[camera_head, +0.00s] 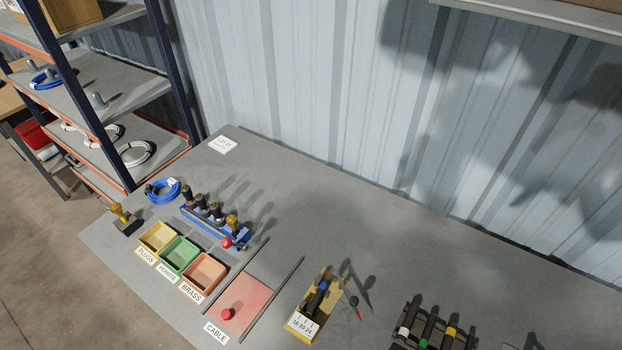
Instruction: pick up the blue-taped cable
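A short dark piece with a blue part near its upper end (316,297) lies in a yellow holder (297,325) at the lower middle; it is too small to tell for sure whether it is a blue-taped cable. A dark rack (400,343) at the bottom right holds several short black cables with coloured tape. White tape (404,331), green tape (424,342) and yellow tape (451,331) show there; I see no blue tape on them. The rack's lower part is cut off by the frame. Neither of my grippers is in view.
A grey table (400,240) has wide free room at the back and right. Yellow, green and orange bins (205,270), a red pad (245,305) between two dark rails, a blue tool rack (215,226) and a blue coil (162,191) stand left. Shelving (90,90) stands beyond.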

